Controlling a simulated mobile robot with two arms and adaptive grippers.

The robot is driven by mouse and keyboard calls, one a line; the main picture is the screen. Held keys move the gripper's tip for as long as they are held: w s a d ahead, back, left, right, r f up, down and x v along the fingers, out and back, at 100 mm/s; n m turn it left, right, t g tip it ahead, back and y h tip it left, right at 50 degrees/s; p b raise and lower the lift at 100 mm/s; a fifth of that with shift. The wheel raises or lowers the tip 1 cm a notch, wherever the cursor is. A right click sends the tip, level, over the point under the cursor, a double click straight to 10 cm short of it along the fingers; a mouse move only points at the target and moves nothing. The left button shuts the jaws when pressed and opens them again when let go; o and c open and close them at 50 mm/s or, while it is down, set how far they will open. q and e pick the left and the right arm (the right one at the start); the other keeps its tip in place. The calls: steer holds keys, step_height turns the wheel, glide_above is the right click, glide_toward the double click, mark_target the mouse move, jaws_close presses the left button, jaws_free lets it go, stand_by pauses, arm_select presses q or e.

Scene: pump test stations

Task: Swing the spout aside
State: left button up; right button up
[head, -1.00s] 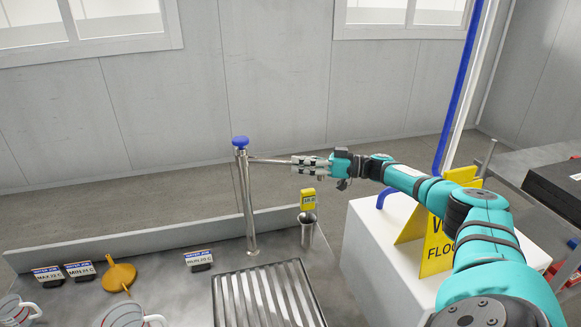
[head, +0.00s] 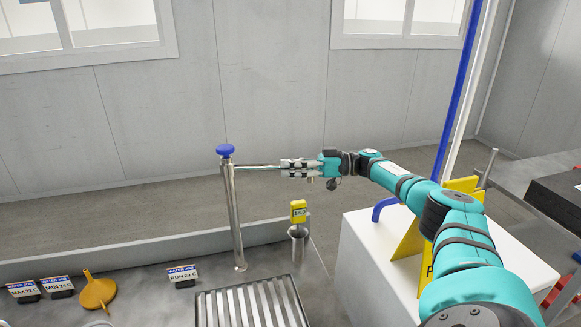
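A metal post (head: 235,215) with a blue cap (head: 225,149) stands on the steel counter. The thin metal spout (head: 257,168) reaches out to the right from near its top, almost level in the picture. My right gripper (head: 295,168) is at the spout's outer end, with its grey fingers closed around it. The fingers hide the tip of the spout. My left gripper is not in view.
A metal cup (head: 298,238) with a yellow gauge (head: 298,211) stands right of the post. A slatted drain grate (head: 250,305) lies in front. Small label signs (head: 182,275) and an orange funnel (head: 98,291) are at left. A white box (head: 375,255) stands under my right arm.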

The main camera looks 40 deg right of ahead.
steer(key=o, duration=0.4)
steer(key=shift+w, duration=0.1)
steer(key=shift+c, duration=0.2)
steer(key=shift+s+r, duration=0.1)
steer(key=shift+s, duration=0.1)
steer(key=shift+r, duration=0.1)
step_height(320, 180, up, 10)
steer(key=shift+f, duration=0.1)
stand_by(0.4)
